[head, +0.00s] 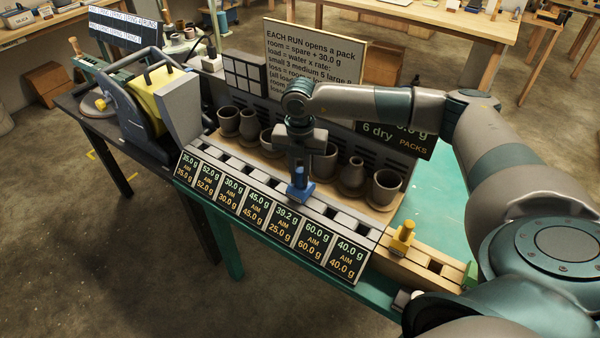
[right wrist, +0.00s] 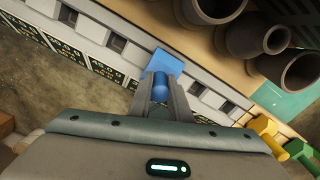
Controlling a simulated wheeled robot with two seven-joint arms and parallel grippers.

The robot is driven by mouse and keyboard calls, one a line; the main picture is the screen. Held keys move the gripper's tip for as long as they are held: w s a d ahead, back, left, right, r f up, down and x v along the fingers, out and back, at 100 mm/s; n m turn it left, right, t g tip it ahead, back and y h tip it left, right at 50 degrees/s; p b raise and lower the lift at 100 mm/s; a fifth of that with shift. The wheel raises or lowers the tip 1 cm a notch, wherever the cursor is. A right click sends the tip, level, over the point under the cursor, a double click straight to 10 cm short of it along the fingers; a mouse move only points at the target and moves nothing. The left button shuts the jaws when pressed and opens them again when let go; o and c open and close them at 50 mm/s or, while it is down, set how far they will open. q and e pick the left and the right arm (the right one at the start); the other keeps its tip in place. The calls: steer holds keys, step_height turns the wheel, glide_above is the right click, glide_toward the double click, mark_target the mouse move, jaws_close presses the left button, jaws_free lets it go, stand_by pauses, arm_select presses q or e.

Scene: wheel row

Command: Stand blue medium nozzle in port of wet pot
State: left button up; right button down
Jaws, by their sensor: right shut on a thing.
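My right gripper (head: 298,172) is shut on the blue nozzle (head: 299,191), over the grey port rail in front of the pots. The blue nozzle also shows in the right wrist view (right wrist: 163,64), its wide blue end away from the fingers and over the rail's row of slots. I cannot tell whether it is in a port or just above. The fifth label (head: 285,226) reads 39.2 g over AIM 25.0 g; on the other labels both numbers match. A brown pot (head: 326,161) stands behind the rail near the nozzle. My left gripper is out of view.
A wooden rack (head: 427,259) at the rail's right end holds a yellow nozzle (head: 403,236) and a green piece (head: 470,275). Several brown pots line the shelf behind the rail. A yellow and grey machine (head: 150,98) stands at the left. My right arm covers part of the sign.

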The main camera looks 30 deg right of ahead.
stand_by(0.3)
steer(key=c, duration=1.6)
jaws_free()
steer(key=shift+o, duration=0.2)
steer(key=shift+f, duration=0.1)
steer(key=shift+r+b, duration=0.4)
steer(key=shift+r, duration=0.4)
step_height(320, 180, up, 16)
steer(key=b, duration=0.4)
